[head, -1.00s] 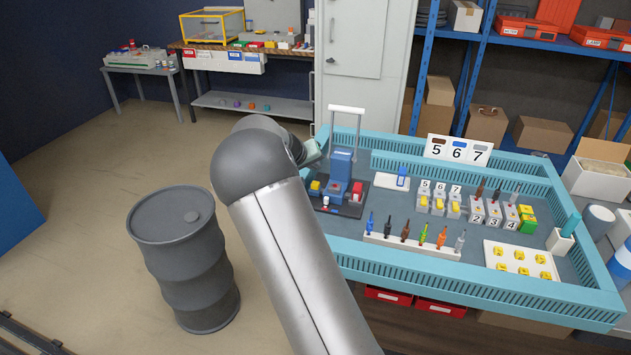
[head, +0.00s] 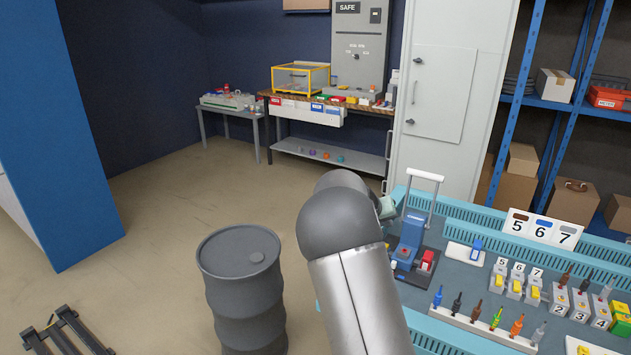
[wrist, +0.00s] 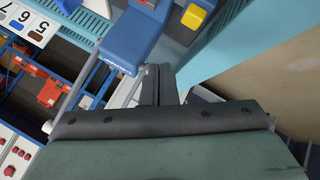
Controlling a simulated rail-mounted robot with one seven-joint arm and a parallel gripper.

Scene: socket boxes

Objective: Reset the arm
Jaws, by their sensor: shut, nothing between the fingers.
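My gripper (wrist: 160,85) shows in the wrist view with its two dark fingers together and nothing between them. It is over the left end of the teal-rimmed workbench (wrist: 225,45), near a blue press-like device (wrist: 130,35). In the head view, my arm (head: 345,230) reaches up from the bottom, and its rounded elbow hides most of the wrist and the fingers. The blue device (head: 408,240) with a pale handle frame stands just right of the arm there. I cannot tell how far the fingers are from it.
The workbench (head: 450,340) holds numbered socket boxes (head: 515,283), a rack of screwdrivers (head: 480,327) and a 5-6-7 sign (head: 540,228). A grey barrel (head: 243,295) stands left of my arm. A grey cabinet (head: 450,80) stands behind. The floor at left is mostly open.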

